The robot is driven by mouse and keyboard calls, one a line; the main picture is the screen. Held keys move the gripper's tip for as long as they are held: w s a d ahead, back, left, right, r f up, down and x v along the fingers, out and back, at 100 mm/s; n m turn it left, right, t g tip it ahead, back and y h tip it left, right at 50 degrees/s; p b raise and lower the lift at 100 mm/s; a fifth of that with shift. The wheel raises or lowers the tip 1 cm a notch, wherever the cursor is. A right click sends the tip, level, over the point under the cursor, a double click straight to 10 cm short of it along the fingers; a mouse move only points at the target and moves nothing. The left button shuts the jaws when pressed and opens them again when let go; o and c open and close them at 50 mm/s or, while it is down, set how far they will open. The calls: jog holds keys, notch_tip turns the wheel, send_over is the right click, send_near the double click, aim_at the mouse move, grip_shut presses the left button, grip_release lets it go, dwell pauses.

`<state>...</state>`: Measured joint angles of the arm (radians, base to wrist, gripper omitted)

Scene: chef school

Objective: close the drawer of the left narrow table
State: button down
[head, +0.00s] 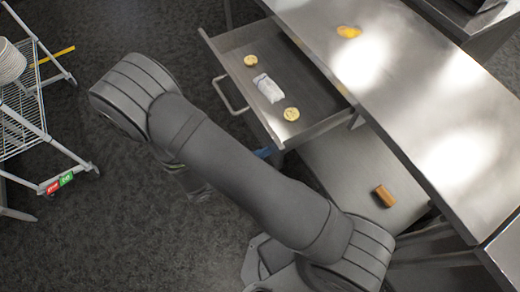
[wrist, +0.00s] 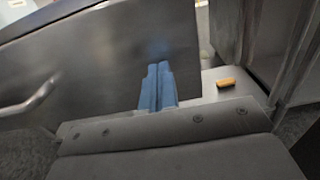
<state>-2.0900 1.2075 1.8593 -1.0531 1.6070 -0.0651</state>
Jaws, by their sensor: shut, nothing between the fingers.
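The drawer (head: 322,125) of the metal table (head: 410,105) is pulled out to the left. Its bar handle (head: 232,97) shows on the front panel, and the handle also shows at the left of the wrist view (wrist: 32,104). Two round yellow items (head: 291,114) and a white packet (head: 269,88) lie in the drawer. The blue fingers of my gripper (wrist: 157,68) are shut and empty, in front of the drawer's front panel (wrist: 95,70), right of the handle. I cannot tell whether they touch it. In the head view, only a bit of blue shows by the drawer's near corner.
A brown block (head: 384,196) lies on the table's lower shelf (head: 345,175). A yellow item (head: 349,32) lies on the tabletop. A wire cart (head: 45,120) with stacked white plates (head: 10,62) stands at the left. Dark floor (head: 60,225) is open between.

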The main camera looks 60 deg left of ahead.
aim_at(299, 135)
jog(key=w, duration=2.6)
jog(key=shift+w, duration=0.75)
jog(key=shift+r, duration=0.15)
jog(key=shift+a, duration=0.1)
jog(key=s, duration=1.4)
jog(key=shift+s, duration=0.25)
jog(key=shift+w, duration=0.15)
jog(key=w, duration=1.3)
jog(key=shift+w, duration=0.35)
